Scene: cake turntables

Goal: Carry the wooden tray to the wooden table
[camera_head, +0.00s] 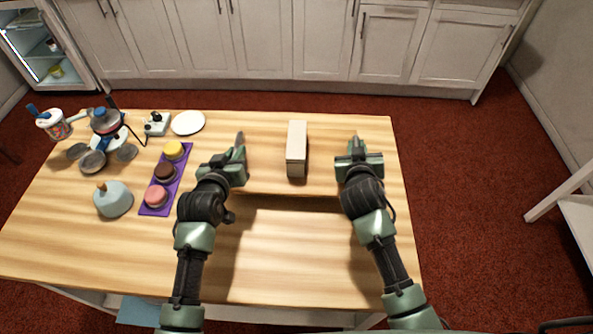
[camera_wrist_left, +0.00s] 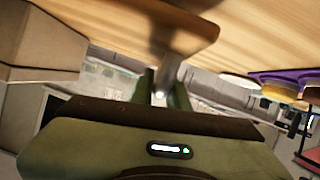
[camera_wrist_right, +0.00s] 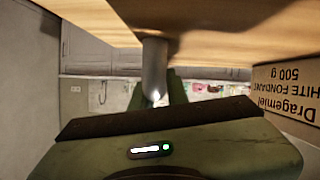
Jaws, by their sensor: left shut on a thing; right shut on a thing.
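The wooden tray (camera_head: 262,170) is level between my two grippers, above the wooden table (camera_head: 300,270), with a dark shadow along its front edge. Its colour almost blends with the tabletop. A pale box (camera_head: 297,140) stands on it; the right wrist view shows fondant lettering on the box (camera_wrist_right: 290,98). My left gripper (camera_head: 236,160) is shut on the tray's left metal handle, seen in the left wrist view (camera_wrist_left: 167,72). My right gripper (camera_head: 358,156) is shut on the right handle, seen in the right wrist view (camera_wrist_right: 154,65). The size of the gap under the tray is unclear.
The table's front middle is clear.

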